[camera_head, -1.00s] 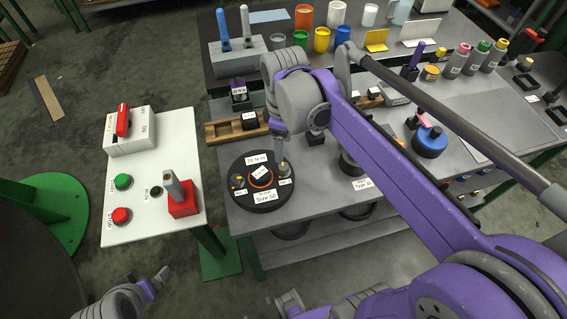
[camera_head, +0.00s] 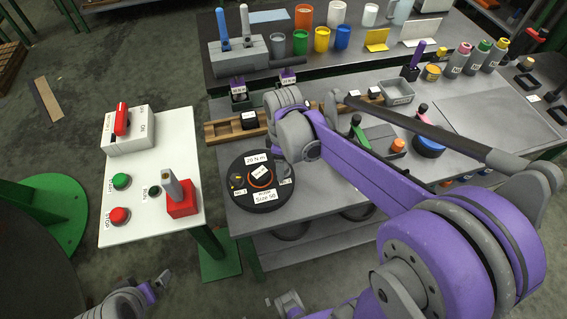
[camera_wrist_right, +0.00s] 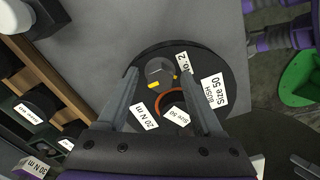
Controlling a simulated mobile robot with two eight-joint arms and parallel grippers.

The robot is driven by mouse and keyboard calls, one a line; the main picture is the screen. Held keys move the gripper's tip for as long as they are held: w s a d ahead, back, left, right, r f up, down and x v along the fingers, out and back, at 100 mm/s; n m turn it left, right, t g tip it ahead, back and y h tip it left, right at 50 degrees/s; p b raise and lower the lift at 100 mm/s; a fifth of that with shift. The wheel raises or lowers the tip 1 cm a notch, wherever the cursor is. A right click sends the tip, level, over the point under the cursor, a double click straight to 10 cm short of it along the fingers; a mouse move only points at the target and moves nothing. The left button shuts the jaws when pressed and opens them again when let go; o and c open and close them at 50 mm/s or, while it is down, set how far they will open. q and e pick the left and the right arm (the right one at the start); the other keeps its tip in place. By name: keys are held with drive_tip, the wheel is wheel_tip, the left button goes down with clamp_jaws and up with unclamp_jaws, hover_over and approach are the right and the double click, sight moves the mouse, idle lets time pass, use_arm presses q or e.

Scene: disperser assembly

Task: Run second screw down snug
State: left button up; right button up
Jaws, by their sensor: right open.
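A round black disc (camera_head: 248,201) lies at the front left of the grey bench, with white labels and an orange ring (camera_head: 262,180) at its centre. One screw (camera_head: 238,181) sits at its left side. The second screw (camera_wrist_right: 160,71), by the "No. 2" label, has a grey head with yellow marks in the right wrist view. My right gripper (camera_wrist_right: 161,80) is open, its fingers on either side of that screw head; contact cannot be told. In the head view my wrist largely hides these fingers. My left gripper (camera_head: 154,286) is at the lower left, away from the bench.
A white side table (camera_head: 146,215) holds green and red buttons, a red-switched box (camera_head: 130,138) and a red block with a grey handle (camera_head: 181,200). A wooden rail (camera_head: 222,131) lies behind the disc. Bottles and cups stand at the back.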

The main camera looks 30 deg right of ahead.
clamp_jaws()
idle(0.3)
drive_tip(key=shift+m, duration=0.3)
drive_tip(key=m, duration=0.9)
drive_tip(key=shift+b, duration=0.35)
drive_tip(key=m, duration=1)
